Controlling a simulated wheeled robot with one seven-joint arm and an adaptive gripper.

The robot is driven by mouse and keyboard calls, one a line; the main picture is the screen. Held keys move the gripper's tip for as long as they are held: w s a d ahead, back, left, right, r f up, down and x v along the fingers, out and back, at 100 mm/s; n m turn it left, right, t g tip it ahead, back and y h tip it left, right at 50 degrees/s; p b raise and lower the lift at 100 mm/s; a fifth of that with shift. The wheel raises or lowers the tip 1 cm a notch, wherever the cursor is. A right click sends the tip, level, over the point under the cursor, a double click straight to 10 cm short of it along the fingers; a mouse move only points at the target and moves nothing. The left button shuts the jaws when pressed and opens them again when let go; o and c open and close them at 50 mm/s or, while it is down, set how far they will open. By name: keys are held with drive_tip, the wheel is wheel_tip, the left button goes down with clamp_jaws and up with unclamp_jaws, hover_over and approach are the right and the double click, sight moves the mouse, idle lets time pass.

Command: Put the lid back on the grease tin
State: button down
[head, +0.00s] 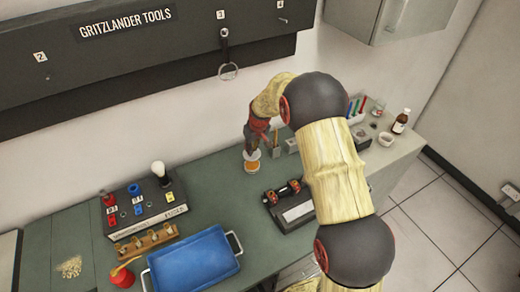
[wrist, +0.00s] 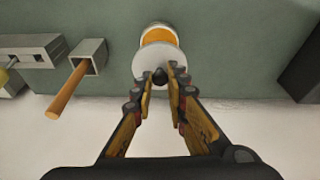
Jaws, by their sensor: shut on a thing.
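My gripper (wrist: 162,80) is shut on the dark knob of a pale round lid (wrist: 153,58). In the head view my gripper (head: 251,146) is above the green worktop, and the lid (head: 252,155) is just below its fingertips. The grease tin (head: 251,167), with orange showing, stands on the worktop beneath the lid. In the wrist view the tin (wrist: 158,38) shows its orange grease beyond the lid, whose edge covers the near part. The lid looks held over the tin and offset to one side; I cannot tell the gap between them.
In the wrist view a grey square holder (wrist: 90,55) with a wooden handle stands left of the tin.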

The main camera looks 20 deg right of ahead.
drive_tip(key=shift+s+d+b+x, duration=0.15)
drive_tip(key=shift+b+x, duration=0.4)
drive_tip(key=shift+x, duration=0.55)
drive_tip(key=shift+s+b+x, duration=0.25)
drive_tip(key=shift+b+x, duration=0.25)
drive_tip(key=shift+x, duration=0.55)
drive_tip(key=shift+s+d+b+x, duration=0.1)
drive_tip(key=shift+s+b+x, duration=0.15)
drive_tip(key=shift+b+x, duration=0.6)
drive_tip(key=shift+a+f+p, duration=0.1)
drive_tip(key=shift+f+p, duration=0.2)
drive_tip(key=shift+f, duration=0.1)
drive_tip(key=shift+f+b, duration=0.15)
drive_tip(key=shift+b, duration=0.55)
idle(0.3)
drive_tip(key=c, duration=1.7)
unclamp_jaws()
drive_tip(key=shift+o, duration=1)
drive_tip(key=shift+o, duration=1.4)
